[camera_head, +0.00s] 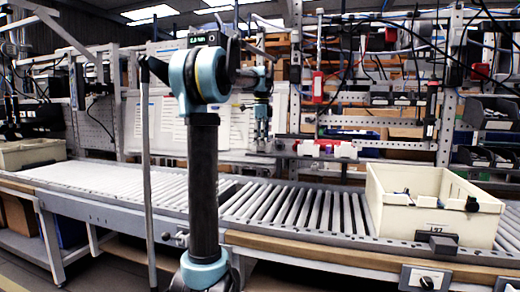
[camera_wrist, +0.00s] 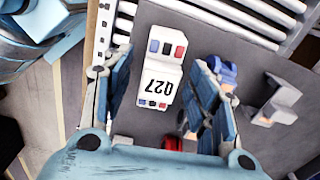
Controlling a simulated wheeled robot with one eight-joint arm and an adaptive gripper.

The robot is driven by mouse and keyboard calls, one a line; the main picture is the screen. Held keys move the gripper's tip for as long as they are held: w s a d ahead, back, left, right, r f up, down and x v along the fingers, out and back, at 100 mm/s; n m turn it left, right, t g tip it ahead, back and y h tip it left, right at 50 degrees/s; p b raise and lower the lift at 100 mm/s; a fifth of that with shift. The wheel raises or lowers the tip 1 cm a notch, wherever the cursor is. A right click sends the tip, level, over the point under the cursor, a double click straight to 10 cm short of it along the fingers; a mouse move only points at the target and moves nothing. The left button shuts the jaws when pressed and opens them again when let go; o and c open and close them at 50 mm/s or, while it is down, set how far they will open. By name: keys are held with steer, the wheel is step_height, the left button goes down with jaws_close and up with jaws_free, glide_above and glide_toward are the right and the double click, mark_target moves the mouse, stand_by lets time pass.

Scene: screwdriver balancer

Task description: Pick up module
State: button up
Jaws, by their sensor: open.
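The marking appears upside down. My gripper (camera_wrist: 158,72) is open, with one blue-grey finger on the left of the module and the other on the right. A gap shows between the module and each finger, so nothing is held. How far the fingertips are above the module cannot be told. I cannot clearly pick out the module in the head view.
A grey bracket-like piece (camera_wrist: 276,102) and a blue part (camera_wrist: 222,70) lie right of the module. A red part (camera_wrist: 173,145) shows between the fingers. Rollers (camera_wrist: 245,20) run along the top. In the head view, a cream crate (camera_head: 400,212) stands on the roller conveyor (camera_head: 285,207).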

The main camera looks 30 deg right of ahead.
steer(key=c, duration=1.3)
steer(key=shift+o, duration=0.2)
